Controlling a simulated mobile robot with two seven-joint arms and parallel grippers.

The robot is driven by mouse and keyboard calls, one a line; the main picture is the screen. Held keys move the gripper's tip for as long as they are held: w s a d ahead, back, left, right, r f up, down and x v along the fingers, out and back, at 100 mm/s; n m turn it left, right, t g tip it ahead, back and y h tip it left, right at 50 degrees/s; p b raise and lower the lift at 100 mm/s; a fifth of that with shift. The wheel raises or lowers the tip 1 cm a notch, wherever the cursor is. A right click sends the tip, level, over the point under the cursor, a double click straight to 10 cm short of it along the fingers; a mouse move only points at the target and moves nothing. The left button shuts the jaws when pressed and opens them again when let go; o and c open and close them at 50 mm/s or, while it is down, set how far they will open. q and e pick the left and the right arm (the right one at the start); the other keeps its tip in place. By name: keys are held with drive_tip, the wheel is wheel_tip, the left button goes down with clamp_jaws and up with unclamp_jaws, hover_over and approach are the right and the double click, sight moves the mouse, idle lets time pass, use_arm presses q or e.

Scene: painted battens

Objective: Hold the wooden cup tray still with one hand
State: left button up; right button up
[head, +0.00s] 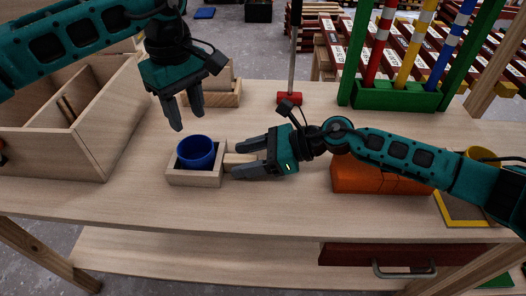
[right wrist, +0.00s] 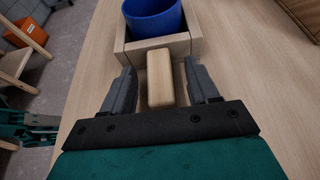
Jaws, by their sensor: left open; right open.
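The wooden cup tray (head: 195,180) is a small square box on the table, with a wooden handle (head: 238,160) sticking out on its right side. A blue cup (head: 196,151) stands inside it. In the right wrist view the tray wall (right wrist: 160,47), the blue cup (right wrist: 153,17) and the handle (right wrist: 160,80) show. My right gripper (head: 236,159) is open, with its fingers on either side of the handle and gaps on both sides in the right wrist view (right wrist: 158,85). My left gripper (head: 184,113) is open and empty, pointing down above and behind the tray.
A wooden bin (head: 108,125) stands on the left. An orange block (head: 370,176) lies under my right arm. A red mallet (head: 289,98) and a green rack (head: 395,97) with striped poles are at the back. A yellow cup (head: 482,155) is at the right. The table front is clear.

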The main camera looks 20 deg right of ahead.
sight(179, 151)
drive_tip(key=shift+w+a+f, duration=0.1)
drive_tip(key=shift+a, duration=0.15)
drive_tip(key=shift+c, duration=0.4)
clamp_jaws()
use_arm(q)
drive_tip(key=shift+c, duration=0.8)
drive_tip(key=s+a+r+m+t, duration=0.1)
drive_tip(key=m, duration=0.1)
drive_tip(key=s+a+r+m+t, duration=0.1)
drive_tip(key=s+m+t, duration=0.1)
drive_tip(key=s+a+r+m+t, duration=0.1)
drive_tip(key=s+m, duration=0.1)
drive_tip(key=shift+s+a+r, duration=0.1)
drive_tip(key=shift+s+r, duration=0.05)
drive_tip(key=shift+s, duration=0.1)
drive_tip(key=shift+t, duration=0.3)
drive_tip(key=x, duration=1.1)
drive_tip(key=shift+f, duration=0.45)
